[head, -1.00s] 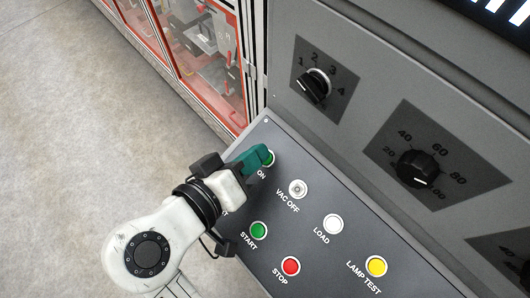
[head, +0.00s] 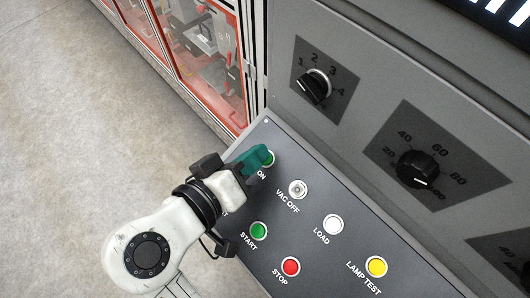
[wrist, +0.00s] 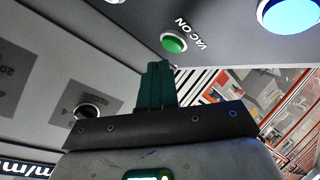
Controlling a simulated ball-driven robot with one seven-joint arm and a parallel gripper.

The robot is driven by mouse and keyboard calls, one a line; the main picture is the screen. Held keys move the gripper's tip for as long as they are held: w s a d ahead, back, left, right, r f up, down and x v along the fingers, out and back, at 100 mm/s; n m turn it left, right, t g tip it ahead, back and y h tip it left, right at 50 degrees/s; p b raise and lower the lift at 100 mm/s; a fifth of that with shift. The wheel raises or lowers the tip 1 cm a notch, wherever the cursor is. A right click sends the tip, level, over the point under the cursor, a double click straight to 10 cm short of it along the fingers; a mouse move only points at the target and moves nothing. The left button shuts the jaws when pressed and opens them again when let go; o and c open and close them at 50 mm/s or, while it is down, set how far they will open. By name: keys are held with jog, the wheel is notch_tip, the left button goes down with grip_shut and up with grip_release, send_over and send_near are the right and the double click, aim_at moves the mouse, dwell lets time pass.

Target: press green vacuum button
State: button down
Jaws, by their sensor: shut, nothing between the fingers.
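The green vacuum button (wrist: 173,43) shows in the wrist view, beside the label "VAC ON", just beyond my fingertips. In the head view only its edge (head: 269,158) shows, because my gripper (head: 264,158) covers the rest. My gripper has teal fingers that are shut together and empty. In the wrist view the fingertips (wrist: 158,66) end a little short of the button and slightly to its left. I cannot tell whether they touch it.
On the sloped panel are a VAC OFF button (head: 298,189), a white LOAD button (head: 333,224), a green START button (head: 258,230), a red STOP button (head: 291,266) and a yellow LAMP TEST button (head: 376,266). Black knobs (head: 418,169) sit on the upright face. Open floor lies left.

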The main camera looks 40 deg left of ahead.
jog(key=shift+f, duration=0.2)
dwell(0.5)
jog(key=shift+w+f, duration=0.15)
jog(key=shift+f, duration=0.05)
jog(key=shift+w+f+b, duration=0.15)
jog(key=shift+f+b, duration=0.3)
dwell(0.7)
dwell(0.4)
jog(key=shift+s+r+p, duration=0.35)
jog(key=shift+r+p, duration=0.45)
jog(key=shift+r, duration=0.05)
jog(key=r+p, duration=0.1)
jog(key=s+r+p, duration=0.1)
jog(key=r+p, duration=0.1)
jog(key=s+r+p, duration=0.1)
jog(key=shift+r, duration=0.3)
